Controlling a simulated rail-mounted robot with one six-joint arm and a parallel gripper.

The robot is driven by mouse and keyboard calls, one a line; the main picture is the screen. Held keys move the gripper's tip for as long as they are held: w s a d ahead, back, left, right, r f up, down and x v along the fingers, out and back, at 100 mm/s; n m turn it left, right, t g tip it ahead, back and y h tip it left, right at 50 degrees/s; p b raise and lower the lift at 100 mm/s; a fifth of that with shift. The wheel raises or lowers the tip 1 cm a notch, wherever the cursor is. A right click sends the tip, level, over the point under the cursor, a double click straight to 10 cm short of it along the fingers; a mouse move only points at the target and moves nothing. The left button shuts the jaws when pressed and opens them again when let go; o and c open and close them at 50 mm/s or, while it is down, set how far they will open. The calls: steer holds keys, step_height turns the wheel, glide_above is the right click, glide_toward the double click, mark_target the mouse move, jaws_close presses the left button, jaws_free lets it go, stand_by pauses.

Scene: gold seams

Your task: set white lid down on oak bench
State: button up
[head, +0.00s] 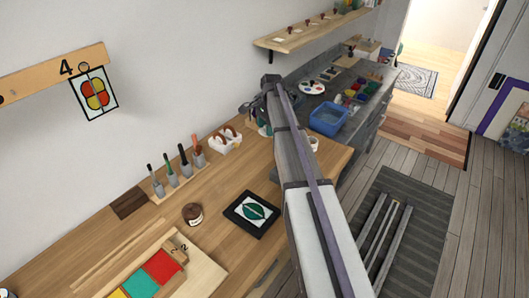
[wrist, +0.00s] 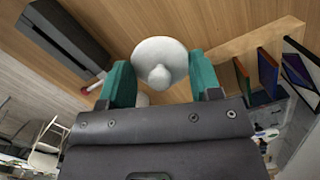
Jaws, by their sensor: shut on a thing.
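The white lid (wrist: 160,52), round with a knob, shows in the wrist view between the teal fingers of my gripper (wrist: 159,76). The gripper is shut on the lid at its knob. In the head view my arm reaches over the oak bench (head: 228,182) towards its far end, and the lid cannot be made out there. Oak-coloured wood (wrist: 225,52) lies behind the lid in the wrist view. The gap between lid and wood cannot be judged.
Brushes (head: 172,170) stand in holders along the wall. A brown jar (head: 192,214) and a black tile with a green leaf (head: 251,214) sit on the near bench. A blue bin (head: 329,119) is on the grey counter beyond. A white cup (head: 313,144) stands beside my arm.

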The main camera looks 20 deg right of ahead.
mark_target(265, 150)
step_height(265, 150, down, 9)
steer(key=b, duration=0.7)
steer(key=o, duration=0.9)
steer(key=shift+r, duration=0.1)
steer(key=r+p, duration=0.4)
steer(key=d+r+p, duration=0.1)
steer(key=r+p, duration=0.7)
steer(key=shift+d+r, duration=0.2)
steer(key=shift+r, duration=0.1)
steer(key=shift+s+a+f, duration=0.15)
steer(key=shift+a, duration=0.05)
steer(key=s+a+n, duration=0.8)
steer(key=s+a, duration=0.3)
steer(key=s, duration=0.3)
steer(key=s+a+n+h, duration=0.1)
steer(key=s+a+n, duration=0.7)
steer(key=s+a, duration=0.3)
steer(key=s, duration=0.4)
steer(key=shift+a+n, duration=0.25)
steer(key=shift+n, duration=0.15)
